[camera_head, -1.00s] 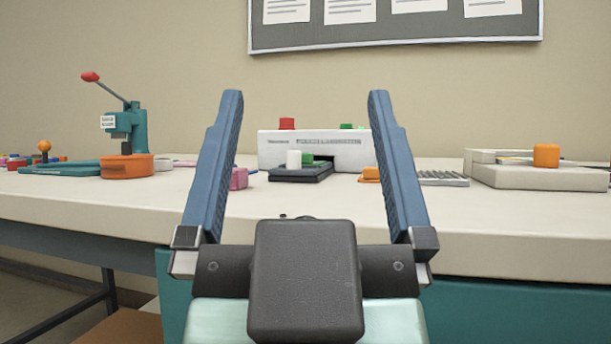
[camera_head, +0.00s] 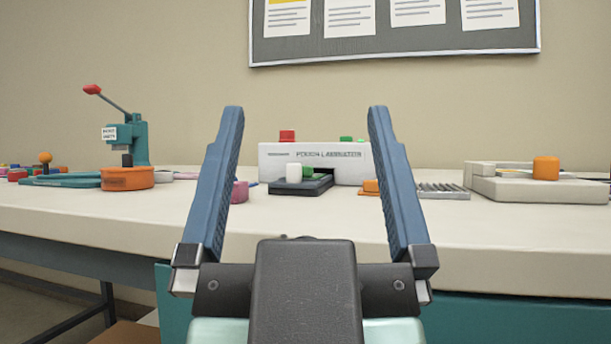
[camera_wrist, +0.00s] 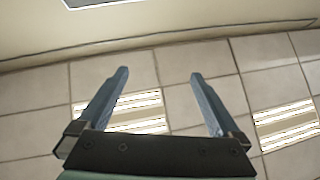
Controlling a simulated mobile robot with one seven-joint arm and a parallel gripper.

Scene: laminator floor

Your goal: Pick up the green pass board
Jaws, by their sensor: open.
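I cannot make out for certain which item is the green pass board. A small green piece (camera_head: 311,171) shows beside a white block (camera_head: 294,172) on a dark flat tray (camera_head: 298,187), in front of the pouch laminator. Another green piece (camera_head: 346,139) shows at the top of the laminator. My gripper (camera_head: 305,108) is open and empty, its two blue fingers spread in front of the table, framing the laminator from this view.
The pale table (camera_head: 480,240) runs across the view. On it stand the laminator (camera_head: 345,165), a teal hand press (camera_head: 135,137), an orange round container (camera_head: 127,179), a teal tray (camera_head: 65,181) and a pale machine (camera_head: 540,188) with an orange block. Its front strip is clear.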

